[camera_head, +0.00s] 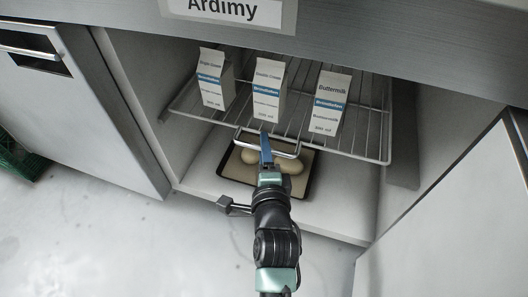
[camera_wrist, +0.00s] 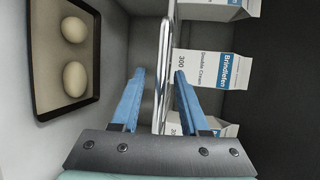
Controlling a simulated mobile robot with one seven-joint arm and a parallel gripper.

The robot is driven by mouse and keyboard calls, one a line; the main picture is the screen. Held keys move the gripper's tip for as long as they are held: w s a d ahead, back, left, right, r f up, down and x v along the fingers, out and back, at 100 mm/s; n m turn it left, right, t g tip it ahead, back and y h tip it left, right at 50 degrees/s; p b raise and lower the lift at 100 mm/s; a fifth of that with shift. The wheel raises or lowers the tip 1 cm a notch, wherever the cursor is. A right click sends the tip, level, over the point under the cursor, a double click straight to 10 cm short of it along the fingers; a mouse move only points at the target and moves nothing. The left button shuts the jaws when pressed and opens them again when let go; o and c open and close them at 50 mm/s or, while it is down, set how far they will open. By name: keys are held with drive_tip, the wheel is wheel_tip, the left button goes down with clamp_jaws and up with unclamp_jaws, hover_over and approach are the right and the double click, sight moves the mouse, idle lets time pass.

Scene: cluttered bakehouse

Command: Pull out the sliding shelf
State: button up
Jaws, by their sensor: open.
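The sliding shelf (camera_head: 340,152) is a wire rack inside the open cabinet. A wire handle (camera_head: 285,155) juts from its front edge. Three cartons stand on the shelf: a left carton (camera_head: 213,80), a middle double cream carton (camera_head: 267,92) and a buttermilk carton (camera_head: 328,103). My gripper (camera_head: 264,137) is at the handle. In the wrist view my blue fingers (camera_wrist: 159,75) are open, with handle wire (camera_wrist: 163,60) showing between them. Contact cannot be told.
A dark-rimmed tray (camera_head: 311,172) with pale dough balls (camera_head: 293,167) lies below the shelf. An open door (camera_head: 128,110) stands at left and a pale panel (camera_head: 450,225) at right. A green crate (camera_head: 18,160) is at far left. Floor in front is clear.

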drive_tip(key=shift+w, duration=0.25)
clamp_jaws()
idle(1.4)
